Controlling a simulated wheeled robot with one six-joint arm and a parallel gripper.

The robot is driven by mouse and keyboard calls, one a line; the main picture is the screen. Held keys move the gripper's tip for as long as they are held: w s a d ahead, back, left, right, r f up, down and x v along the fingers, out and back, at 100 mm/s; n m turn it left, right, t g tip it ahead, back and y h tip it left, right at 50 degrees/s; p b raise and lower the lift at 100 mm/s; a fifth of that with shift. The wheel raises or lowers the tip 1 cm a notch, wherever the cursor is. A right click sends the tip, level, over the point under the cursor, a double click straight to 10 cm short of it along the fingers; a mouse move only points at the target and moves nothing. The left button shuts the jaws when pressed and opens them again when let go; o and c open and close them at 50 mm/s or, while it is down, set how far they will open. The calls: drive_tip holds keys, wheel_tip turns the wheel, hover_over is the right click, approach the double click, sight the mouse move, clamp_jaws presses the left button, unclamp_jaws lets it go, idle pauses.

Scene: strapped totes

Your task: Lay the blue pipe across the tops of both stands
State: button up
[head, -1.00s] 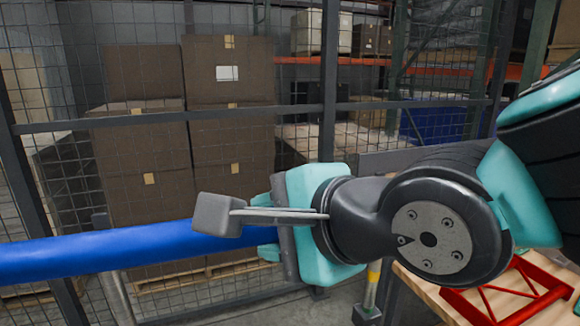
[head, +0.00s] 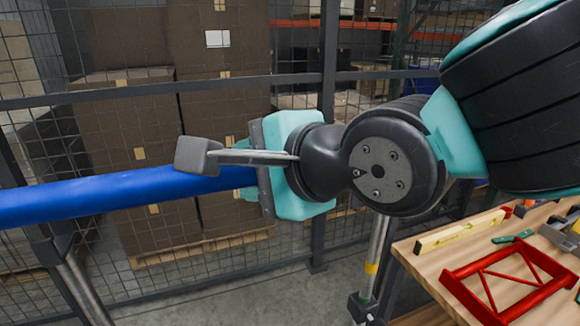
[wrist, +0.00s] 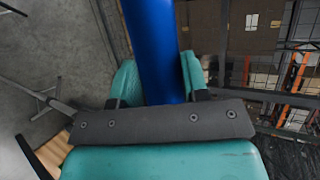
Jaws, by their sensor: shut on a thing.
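My gripper (head: 222,172) is shut on the blue pipe (head: 90,198) near the pipe's right end in the head view. The pipe runs left, nearly level, and leaves the picture, so its far end is hidden. In the wrist view the pipe (wrist: 155,45) runs up from between the teal fingers (wrist: 158,85). A metal post (head: 84,290), which looks like one stand, rises at the lower left, with the pipe above it in the picture. Another post with a yellow band (head: 376,252), likely the second stand, is beside the bench. The pipe appears held clear of both posts.
A wooden bench (head: 425,262) at the right carries a red frame (head: 500,275), a yellow level (head: 460,231) and other tools. A mesh fence (head: 300,185) stands behind, with stacked brown boxes (head: 140,150) beyond it. Grey floor (head: 250,300) is open in front.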

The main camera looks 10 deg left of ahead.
drive_tip(key=shift+w+a+r+p, duration=0.15)
drive_tip(key=shift+w+a+p, duration=0.25)
drive_tip(key=shift+w, duration=0.45)
wheel_tip(320, 180, down, 7)
drive_tip(key=w+a+b, duration=0.2)
drive_tip(key=w+b, duration=0.1)
drive_tip(key=b, duration=0.3)
drive_tip(key=o, duration=1.3)
drive_tip(key=shift+s, duration=0.1)
drive_tip(key=shift+f, duration=0.2)
drive_tip(key=shift+d, duration=0.1)
